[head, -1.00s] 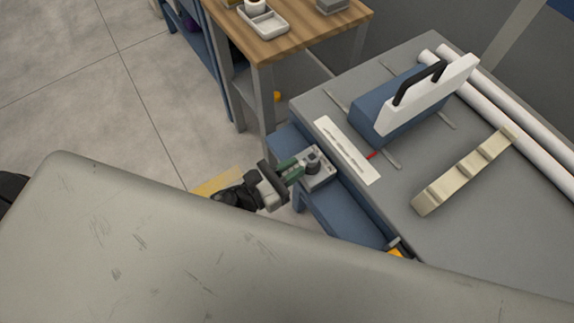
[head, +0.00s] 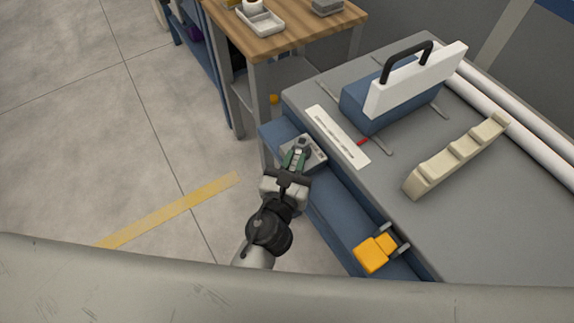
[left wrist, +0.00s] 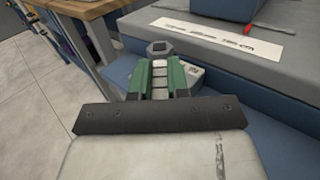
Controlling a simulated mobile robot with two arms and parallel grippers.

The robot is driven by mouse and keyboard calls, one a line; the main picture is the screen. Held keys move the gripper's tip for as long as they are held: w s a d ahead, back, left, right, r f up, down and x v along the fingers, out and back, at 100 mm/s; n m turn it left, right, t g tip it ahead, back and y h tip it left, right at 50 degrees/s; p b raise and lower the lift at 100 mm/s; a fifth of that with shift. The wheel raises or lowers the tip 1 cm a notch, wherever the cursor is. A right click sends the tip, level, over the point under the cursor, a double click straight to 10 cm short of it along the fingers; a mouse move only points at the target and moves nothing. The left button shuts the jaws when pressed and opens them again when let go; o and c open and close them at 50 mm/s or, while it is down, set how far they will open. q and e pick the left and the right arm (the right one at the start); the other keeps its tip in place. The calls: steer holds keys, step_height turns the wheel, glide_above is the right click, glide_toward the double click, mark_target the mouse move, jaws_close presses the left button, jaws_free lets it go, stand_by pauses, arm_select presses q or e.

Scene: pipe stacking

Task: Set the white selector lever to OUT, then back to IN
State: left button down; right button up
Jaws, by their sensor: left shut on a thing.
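The selector's light grey housing (head: 317,153) sits on the blue ledge along the near side of the grey bench. A dark grey pivot hub (head: 304,142) stands on it and also shows in the left wrist view (left wrist: 159,48). My left gripper (head: 297,158) has green fingers and reaches the selector from below in the head view. In the left wrist view its fingers (left wrist: 160,80) are shut on the white lever (left wrist: 160,72), which runs between them from the hub. The fingers hide most of the lever. The IN and OUT marks are not readable. My right gripper is not in view.
A white scale strip (head: 337,136) with a red pointer (head: 362,142) lies on the grey bench (head: 440,215). Behind are a blue block (head: 375,105) with a white plate and black handle, a cream notched rack (head: 455,158) and white pipes. A yellow-orange block (head: 375,252) sits lower on the ledge.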

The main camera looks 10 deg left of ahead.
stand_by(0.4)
arm_select(q)
steer(key=c, duration=1.1)
jaws_free()
steer(key=b+v, duration=0.3)
steer(key=v, duration=0.7)
steer(key=shift+s+b, duration=0.3)
steer(key=shift+s, duration=0.1)
